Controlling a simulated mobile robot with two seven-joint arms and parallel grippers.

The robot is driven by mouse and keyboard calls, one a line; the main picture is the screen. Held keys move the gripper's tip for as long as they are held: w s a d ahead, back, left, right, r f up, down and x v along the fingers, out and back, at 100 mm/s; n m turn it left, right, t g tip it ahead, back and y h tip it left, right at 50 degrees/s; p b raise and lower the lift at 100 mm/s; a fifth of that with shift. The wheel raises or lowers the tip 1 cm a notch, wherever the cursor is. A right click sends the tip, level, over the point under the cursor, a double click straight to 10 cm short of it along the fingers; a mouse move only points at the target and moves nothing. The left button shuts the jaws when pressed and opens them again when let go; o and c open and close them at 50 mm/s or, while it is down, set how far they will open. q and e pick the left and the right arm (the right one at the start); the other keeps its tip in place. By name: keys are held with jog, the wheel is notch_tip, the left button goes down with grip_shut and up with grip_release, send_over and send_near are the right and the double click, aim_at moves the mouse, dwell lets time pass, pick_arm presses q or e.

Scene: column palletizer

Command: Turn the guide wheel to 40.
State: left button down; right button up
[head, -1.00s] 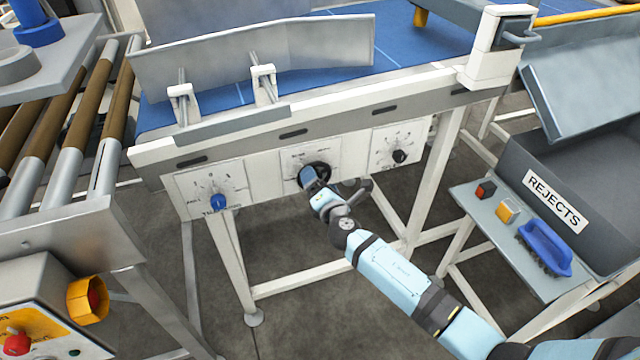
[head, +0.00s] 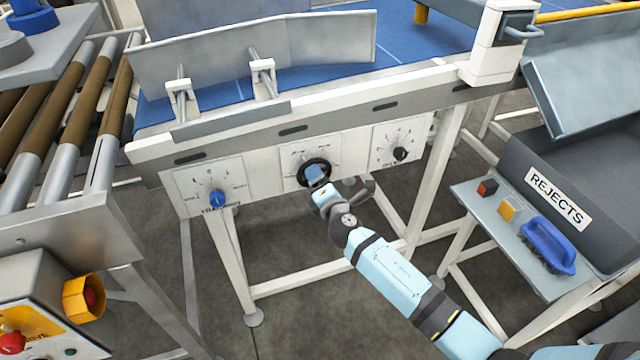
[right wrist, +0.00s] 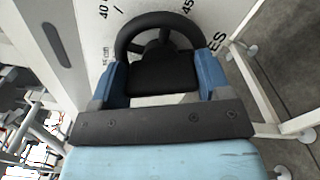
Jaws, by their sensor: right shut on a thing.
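The guide wheel is a black handwheel (head: 301,172) on the middle white dial panel under the conveyor edge. My right gripper (head: 317,176) reaches it from the front right and covers part of it. In the right wrist view the wheel's black rim (right wrist: 152,19) and spokes show beyond the jaws. My right gripper (right wrist: 163,74) is shut on the wheel, with one blue finger on each side of its near black part. The scale numbers 40 and 45 show beside the wheel. I cannot read the wheel's setting. My left gripper is not in view.
A dial with a blue knob (head: 217,198) is on the left panel, and a dial with a black knob (head: 400,154) is on the right one. A rejects bin (head: 545,160) and a small shelf (head: 484,213) with a blue brush (head: 547,246) stand at right.

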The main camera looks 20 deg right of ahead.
jog(key=m+b, duration=0.1)
jog(key=m, duration=0.1)
jog(key=m+b, duration=0.1)
jog(key=m, duration=0.1)
jog(key=shift+f+m, duration=0.2)
jog(key=shift+m, duration=0.1)
jog(key=m+b, duration=0.1)
jog(key=m, duration=0.3)
dwell(0.3)
jog(key=o, duration=0.9)
jog(key=shift+s, duration=0.1)
